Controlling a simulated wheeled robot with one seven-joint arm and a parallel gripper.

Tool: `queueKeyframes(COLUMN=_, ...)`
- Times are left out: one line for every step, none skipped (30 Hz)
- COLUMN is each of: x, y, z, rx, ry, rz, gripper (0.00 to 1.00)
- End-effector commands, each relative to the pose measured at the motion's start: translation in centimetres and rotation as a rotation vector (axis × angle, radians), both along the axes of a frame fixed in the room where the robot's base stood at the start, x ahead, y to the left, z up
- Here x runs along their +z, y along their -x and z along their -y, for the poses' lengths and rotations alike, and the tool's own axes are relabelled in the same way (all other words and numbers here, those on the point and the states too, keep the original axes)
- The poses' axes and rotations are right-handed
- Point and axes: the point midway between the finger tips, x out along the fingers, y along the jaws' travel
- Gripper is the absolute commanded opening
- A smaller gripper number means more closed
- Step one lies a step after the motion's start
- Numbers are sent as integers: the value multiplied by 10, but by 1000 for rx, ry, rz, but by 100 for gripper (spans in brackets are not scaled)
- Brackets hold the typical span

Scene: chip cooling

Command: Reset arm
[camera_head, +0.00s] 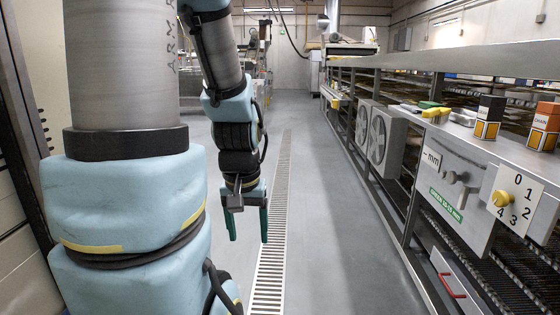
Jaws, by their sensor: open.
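My arm, padded in light blue with grey links, fills the left of the head view. My gripper (247,222) hangs at the end of the arm, pointing down over the floor. Its two green fingers are apart, and nothing shows between them. It is left of the machine and touches nothing that I can see.
A long metal machine (440,70) runs along the right, with fans (377,137), a control panel with a yellow knob (502,198), a red handle (452,283) and small boxes (488,117) on its ledge. A floor drain grate (275,220) runs down the clear aisle (330,230).

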Motion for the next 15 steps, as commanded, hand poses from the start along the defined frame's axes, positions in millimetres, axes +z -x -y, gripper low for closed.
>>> queueKeyframes(x=23, y=0, z=0, rx=-1, ry=0, rz=0, gripper=70)
queueKeyframes(x=30, y=0, z=0, rx=-2, ry=0, rz=0, gripper=70)
queueKeyframes(x=40, y=0, z=0, rx=-2, ry=0, rz=1, gripper=70)
queueKeyframes(x=48, y=0, z=0, rx=-2, ry=0, rz=1, gripper=70)
queueKeyframes(x=57, y=0, z=0, rx=-3, ry=0, rz=1, gripper=70)
queueKeyframes(x=69, y=0, z=0, rx=-3, ry=0, rz=1, gripper=70)
queueKeyframes(x=78, y=0, z=0, rx=-3, ry=-1, rz=1, gripper=70)
queueKeyframes(x=88, y=0, z=0, rx=-4, ry=-1, rz=1, gripper=70)
queueKeyframes(x=101, y=0, z=0, rx=-4, ry=-1, rz=1, gripper=70)
queueKeyframes(x=110, y=-1, z=0, rx=-4, ry=-1, rz=1, gripper=70)
queueKeyframes(x=119, y=-1, z=0, rx=-4, ry=-1, rz=1, gripper=70)
queueKeyframes(x=130, y=0, z=0, rx=-4, ry=-1, rz=1, gripper=70)
queueKeyframes(x=137, y=-1, z=0, rx=-4, ry=-1, rz=1, gripper=70)
queueKeyframes(x=144, y=0, z=0, rx=-5, ry=-2, rz=1, gripper=70)
queueKeyframes(x=152, y=0, z=0, rx=-5, ry=-2, rz=1, gripper=70)
